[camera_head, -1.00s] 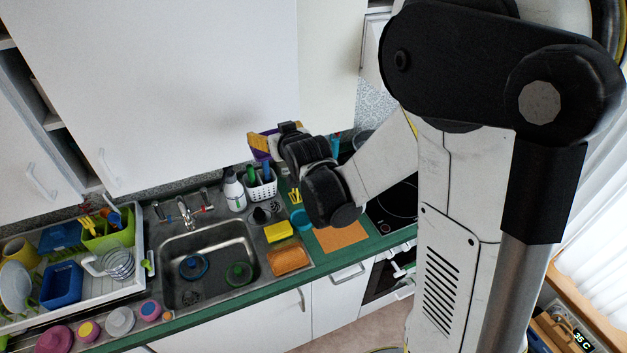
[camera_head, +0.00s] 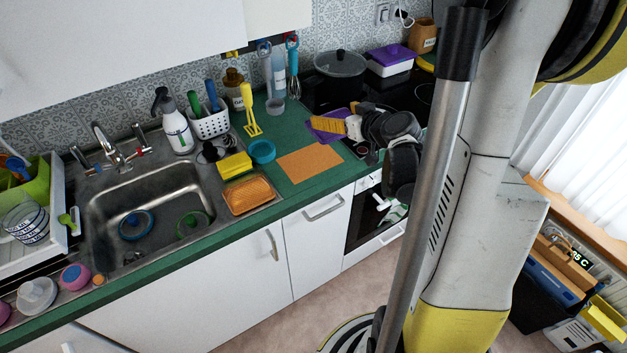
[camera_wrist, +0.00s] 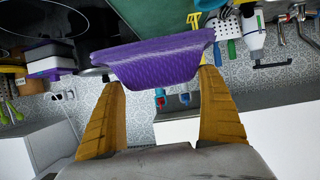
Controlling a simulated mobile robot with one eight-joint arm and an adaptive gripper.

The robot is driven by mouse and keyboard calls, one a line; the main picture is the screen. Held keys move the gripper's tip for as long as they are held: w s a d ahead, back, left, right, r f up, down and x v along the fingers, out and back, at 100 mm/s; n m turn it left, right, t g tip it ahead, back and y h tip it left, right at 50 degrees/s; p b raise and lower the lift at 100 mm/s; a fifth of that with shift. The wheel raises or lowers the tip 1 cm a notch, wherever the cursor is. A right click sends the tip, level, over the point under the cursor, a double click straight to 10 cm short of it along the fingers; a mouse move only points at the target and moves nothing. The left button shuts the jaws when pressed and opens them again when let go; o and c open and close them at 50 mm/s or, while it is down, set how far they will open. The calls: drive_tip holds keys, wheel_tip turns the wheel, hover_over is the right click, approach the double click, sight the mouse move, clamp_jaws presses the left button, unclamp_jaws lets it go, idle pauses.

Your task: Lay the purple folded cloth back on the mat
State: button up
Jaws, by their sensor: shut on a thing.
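The purple folded cloth (camera_wrist: 160,62) is held between the two yellow fingers of my gripper (camera_wrist: 160,88) in the wrist view. In the head view the purple cloth (camera_head: 328,128) shows behind my gripper (camera_head: 338,125), to the right of the yellow masher. The gripper is shut on the cloth. The orange-brown mat (camera_head: 310,162) lies flat on the green counter, below and a little left of the gripper in the head view. The mat is bare. The cloth appears above the counter, apart from the mat; its exact height is hard to tell.
A teal bowl (camera_head: 262,151), yellow sponge (camera_head: 235,165) and orange tray (camera_head: 249,196) lie left of the mat. A yellow masher (camera_head: 249,112) stands behind. A dark pot (camera_head: 340,73) and purple-lidded box (camera_head: 391,58) sit at the back right.

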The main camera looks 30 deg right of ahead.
drive_tip(key=s+d+f+b, duration=0.1)
drive_tip(key=b, duration=0.1)
drive_tip(key=s+d+f+b, duration=0.1)
drive_tip(key=f, duration=0.1)
drive_tip(key=s+d+f+b, duration=0.1)
drive_tip(key=d+f+b, duration=0.1)
drive_tip(key=shift+s+d+f+b, duration=0.1)
drive_tip(key=shift+s+b, duration=0.2)
drive_tip(key=shift+b, duration=0.05)
drive_tip(key=w+a+f+b, duration=0.1)
drive_tip(key=w+a+f, duration=0.1)
drive_tip(key=w, duration=0.1)
drive_tip(key=w+a+f+b, duration=0.2)
drive_tip(key=a, duration=0.1)
drive_tip(key=w+a+f+b, duration=0.1)
drive_tip(key=w+a+f, duration=0.1)
drive_tip(key=w+f, duration=0.1)
drive_tip(key=shift+w+a, duration=0.15)
drive_tip(key=shift+w, duration=0.2)
drive_tip(key=shift+f+b, duration=1.35)
drive_tip(key=shift+f, duration=0.5)
drive_tip(key=shift+f, duration=0.2)
drive_tip(key=o, duration=1.2)
drive_tip(key=shift+c, duration=0.2)
drive_tip(key=shift+r, duration=0.1)
drive_tip(key=shift+r, duration=0.1)
